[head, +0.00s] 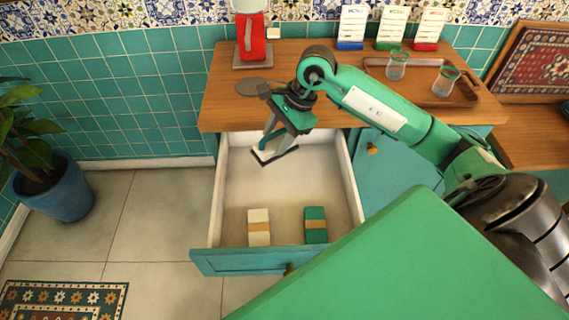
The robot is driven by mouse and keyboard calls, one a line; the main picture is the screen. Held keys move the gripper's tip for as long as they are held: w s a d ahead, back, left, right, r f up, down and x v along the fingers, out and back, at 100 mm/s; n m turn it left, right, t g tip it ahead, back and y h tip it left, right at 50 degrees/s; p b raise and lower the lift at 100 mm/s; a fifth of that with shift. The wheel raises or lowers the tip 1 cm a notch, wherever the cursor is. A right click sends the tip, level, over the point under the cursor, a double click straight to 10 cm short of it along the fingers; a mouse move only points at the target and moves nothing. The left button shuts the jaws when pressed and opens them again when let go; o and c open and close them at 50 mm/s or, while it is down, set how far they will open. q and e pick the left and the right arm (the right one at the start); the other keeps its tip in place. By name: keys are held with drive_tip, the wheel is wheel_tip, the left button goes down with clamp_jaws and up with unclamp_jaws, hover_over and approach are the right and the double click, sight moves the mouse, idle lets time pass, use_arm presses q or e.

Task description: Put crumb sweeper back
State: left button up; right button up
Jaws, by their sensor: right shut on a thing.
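The crumb sweeper (279,156) looks like a small pale piece with a dark edge. It is in the back left part of the open drawer (217,215), as seen from above. My right gripper (270,146) points down into the drawer and is shut on the crumb sweeper. The gripper partly covers it, and I cannot tell whether it touches the drawer floor. My left gripper is not in view.
A cream pack (259,227) and a green pack (316,225) lie at the drawer's front; its middle is clear. The wooden counter (222,105) above holds a red item (252,40), a dark disc (254,86) and a tray (455,98) with two glasses.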

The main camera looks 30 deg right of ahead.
drive_tip(key=d+m+b, duration=0.1)
drive_tip(key=m, duration=0.1)
drive_tip(key=d+r+m+t+h+b, duration=0.1)
drive_tip(key=m+b, duration=0.1)
drive_tip(key=m+t+b, duration=0.1)
drive_tip(key=m, duration=0.1)
drive_tip(key=shift+w+d+r+h+b, duration=0.2)
drive_tip(key=shift+d+r+h+b, duration=0.1)
drive_tip(key=shift+d+r, duration=0.1)
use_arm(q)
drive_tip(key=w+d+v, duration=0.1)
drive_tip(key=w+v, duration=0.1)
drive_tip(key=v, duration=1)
use_arm(e)
drive_tip(key=shift+f, duration=0.15)
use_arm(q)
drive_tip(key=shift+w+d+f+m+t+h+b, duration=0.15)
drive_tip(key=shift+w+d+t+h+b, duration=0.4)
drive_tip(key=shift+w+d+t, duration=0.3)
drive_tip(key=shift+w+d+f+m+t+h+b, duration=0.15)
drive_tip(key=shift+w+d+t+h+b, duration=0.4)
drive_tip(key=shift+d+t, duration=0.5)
use_arm(e)
drive_tip(key=shift+f, duration=9.8)
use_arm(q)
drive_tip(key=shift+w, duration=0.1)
use_arm(e)
drive_tip(key=o, duration=1)
drive_tip(key=shift+o, duration=0.2)
drive_tip(key=shift+r, duration=0.1)
